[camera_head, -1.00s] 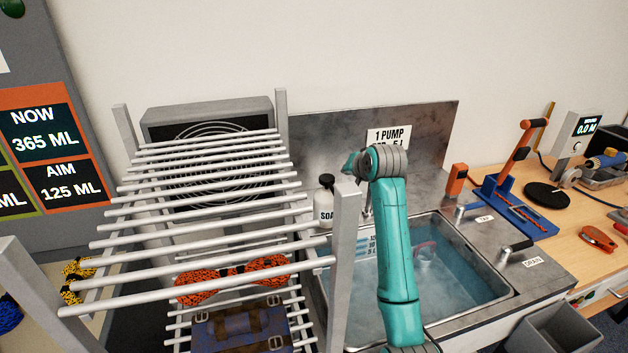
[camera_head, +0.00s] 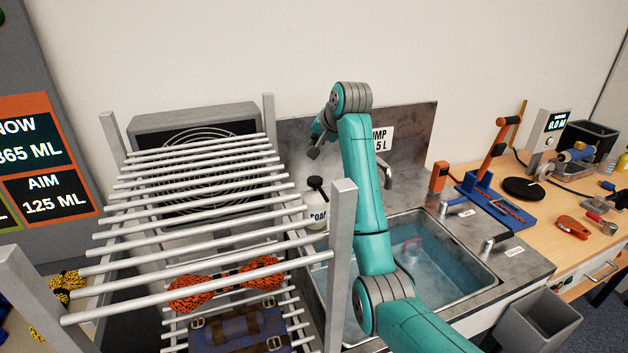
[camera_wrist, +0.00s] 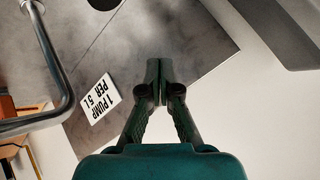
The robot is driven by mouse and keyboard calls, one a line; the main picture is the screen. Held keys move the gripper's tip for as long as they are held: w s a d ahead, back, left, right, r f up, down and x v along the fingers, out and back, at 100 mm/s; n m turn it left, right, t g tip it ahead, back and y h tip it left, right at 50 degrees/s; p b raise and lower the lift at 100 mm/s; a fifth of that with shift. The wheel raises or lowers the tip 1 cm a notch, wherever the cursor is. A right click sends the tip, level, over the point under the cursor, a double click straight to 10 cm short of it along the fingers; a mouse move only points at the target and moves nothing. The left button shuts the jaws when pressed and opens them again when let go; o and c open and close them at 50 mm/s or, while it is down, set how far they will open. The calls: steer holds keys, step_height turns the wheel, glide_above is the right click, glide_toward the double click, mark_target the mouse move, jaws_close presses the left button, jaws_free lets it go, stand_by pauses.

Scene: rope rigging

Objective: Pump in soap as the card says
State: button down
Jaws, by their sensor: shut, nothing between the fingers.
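The white soap bottle (camera_head: 315,212) with its black pump head (camera_head: 316,183) stands upright behind the rack, at the left of the sink. The card (camera_head: 384,139) on the grey splashback is partly covered by my arm; in the wrist view the card (camera_wrist: 100,96) reads "1 PUMP PER 5 L". The sink (camera_head: 487,272) holds bluish water. My gripper (camera_head: 313,154) is above the pump head in the head view and apart from it. In the wrist view the fingers (camera_wrist: 160,72) are together with nothing between them.
A white-barred rack (camera_head: 190,235) stands close at the left, with a grey post (camera_head: 341,260) beside my arm. The tap (camera_head: 386,175) rises behind the sink and also shows in the wrist view (camera_wrist: 52,60). The board (camera_head: 45,185) shows 365 ML and AIM 125 ML.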

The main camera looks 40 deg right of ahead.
mark_target(314, 178)
steer(key=shift+f, duration=4.4)
steer(key=shift+f, duration=0.15)
steer(key=shift+f, duration=0.3)
steer(key=shift+f, duration=1.1)
steer(key=shift+r, duration=1.6)
steer(key=shift+r, duration=2.45)
